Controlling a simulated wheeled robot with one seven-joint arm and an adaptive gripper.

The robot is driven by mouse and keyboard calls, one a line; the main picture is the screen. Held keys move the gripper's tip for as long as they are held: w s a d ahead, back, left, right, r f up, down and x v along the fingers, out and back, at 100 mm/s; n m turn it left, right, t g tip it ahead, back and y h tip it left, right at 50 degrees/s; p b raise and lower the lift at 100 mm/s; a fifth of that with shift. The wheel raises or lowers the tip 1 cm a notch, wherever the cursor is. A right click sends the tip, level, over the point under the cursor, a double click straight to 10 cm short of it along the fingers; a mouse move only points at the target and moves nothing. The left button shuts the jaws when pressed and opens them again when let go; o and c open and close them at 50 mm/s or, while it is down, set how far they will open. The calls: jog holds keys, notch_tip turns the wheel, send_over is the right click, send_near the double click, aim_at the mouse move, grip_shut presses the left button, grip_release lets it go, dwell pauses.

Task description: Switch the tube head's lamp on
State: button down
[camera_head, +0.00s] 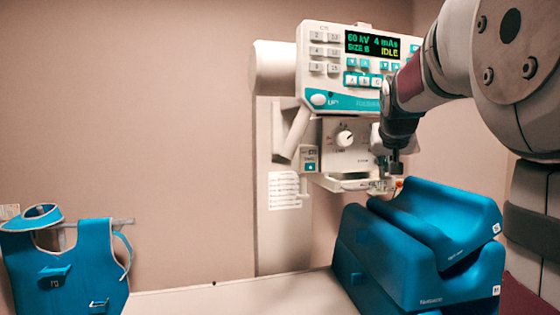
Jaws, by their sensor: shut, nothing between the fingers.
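The tube head (322,88) is a white unit on the wall column, with a teal strip along its lower edge. Its display (371,44) reads 60 kV, 4 mAs and IDLE, with grey and teal buttons around it. Below it is a box with a round knob (344,137) and a small teal-marked button (310,167) at its left. I cannot tell which control is the lamp's, and no lamp light shows. My gripper (394,171) is shut and empty, pointing down in front of the box's right side. It hides part of the box; whether it touches is unclear.
Stacked blue cushions (420,245) stand on the table just below my gripper. A pale table top (240,297) lies bare to their left. A blue apron (65,262) hangs at the far left. A printed sheet (284,190) is on the column. The left wall area is clear.

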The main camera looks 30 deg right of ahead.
jog(key=shift+w, duration=0.1)
dwell(0.3)
jog(key=shift+w+d, duration=0.1)
jog(key=shift+w, duration=0.3)
jog(key=shift+s, duration=0.6)
jog(key=s, duration=0.2)
jog(key=s+a+p, duration=0.1)
jog(key=s+p, duration=0.1)
jog(key=s, duration=0.1)
jog(key=shift+s+a, duration=0.25)
jog(key=shift+s, duration=0.05)
dwell(0.4)
